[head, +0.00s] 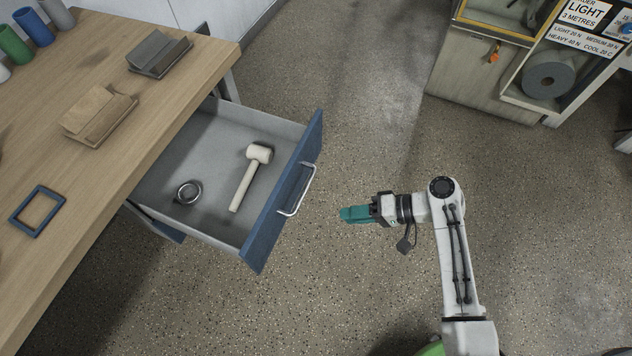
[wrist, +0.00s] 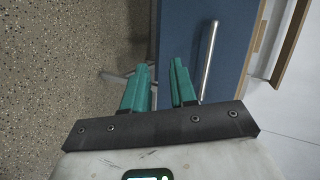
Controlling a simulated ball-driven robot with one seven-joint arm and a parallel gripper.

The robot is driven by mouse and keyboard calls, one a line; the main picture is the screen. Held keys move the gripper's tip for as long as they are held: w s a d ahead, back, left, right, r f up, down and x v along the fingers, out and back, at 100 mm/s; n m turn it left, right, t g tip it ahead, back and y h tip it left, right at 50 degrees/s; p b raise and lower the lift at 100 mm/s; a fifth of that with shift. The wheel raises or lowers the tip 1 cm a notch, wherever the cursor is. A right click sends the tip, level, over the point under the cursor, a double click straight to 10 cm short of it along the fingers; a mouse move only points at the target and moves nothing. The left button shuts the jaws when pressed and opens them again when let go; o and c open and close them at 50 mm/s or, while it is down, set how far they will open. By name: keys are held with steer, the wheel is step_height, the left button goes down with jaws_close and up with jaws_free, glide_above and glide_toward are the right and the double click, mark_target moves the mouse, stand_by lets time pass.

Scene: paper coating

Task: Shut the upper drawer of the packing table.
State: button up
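The upper drawer (head: 220,130) of the packing table (head: 60,245) is pulled far out. Its blue front (head: 268,225) carries a silver bar handle (head: 297,190). A wooden mallet (head: 250,175) and a metal ring (head: 187,193) lie inside. My gripper (head: 345,214), with teal fingers, is to the right of the handle, apart from it. In the wrist view, the fingers (wrist: 160,75) have an empty gap between them. The blue front (wrist: 185,30) lies ahead, with the handle (wrist: 209,60) just right of the fingers.
Another blue drawer front (head: 158,226) shows partly below the open drawer. The tabletop holds a blue frame (head: 38,210), a wooden block (head: 98,115), a grey block (head: 160,53) and several coloured rolls. A cabinet with a grey roll (head: 547,80) stands at upper right. Floor around my arm is clear.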

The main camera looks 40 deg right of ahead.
steer(key=w+d+m+t+b, duration=0.1)
steer(key=d+t, duration=0.1)
steer(key=w+d+m+t+b, duration=0.1)
steer(key=d+m+t, duration=0.1)
steer(key=d, duration=0.1)
steer(key=w+d+f+m+t+b, duration=0.1)
steer(key=d+t, duration=0.1)
steer(key=shift+w+d+t+b, duration=0.2)
steer(key=shift+w+t+b, duration=0.1)
steer(key=shift+b, duration=0.1)
jaws_close()
steer(key=p+x, duration=0.1)
steer(key=x, duration=1.3)
steer(key=shift+w+d+r+m+h, duration=0.2)
steer(key=shift+d+m+h, duration=0.1)
steer(key=shift+d, duration=0.1)
steer(key=b, duration=1.7)
glide_above(215, 145)
steer(key=s, duration=0.1)
steer(key=shift+s+d+f, duration=0.1)
steer(key=shift+d+f, duration=0.05)
steer(key=shift+d, duration=0.15)
steer(key=shift+w+a+b, duration=0.25)
steer(key=shift+w+b, duration=0.1)
steer(key=shift+w, duration=0.2)
steer(key=shift+r, duration=0.4)
steer(key=shift+w, duration=0.1)
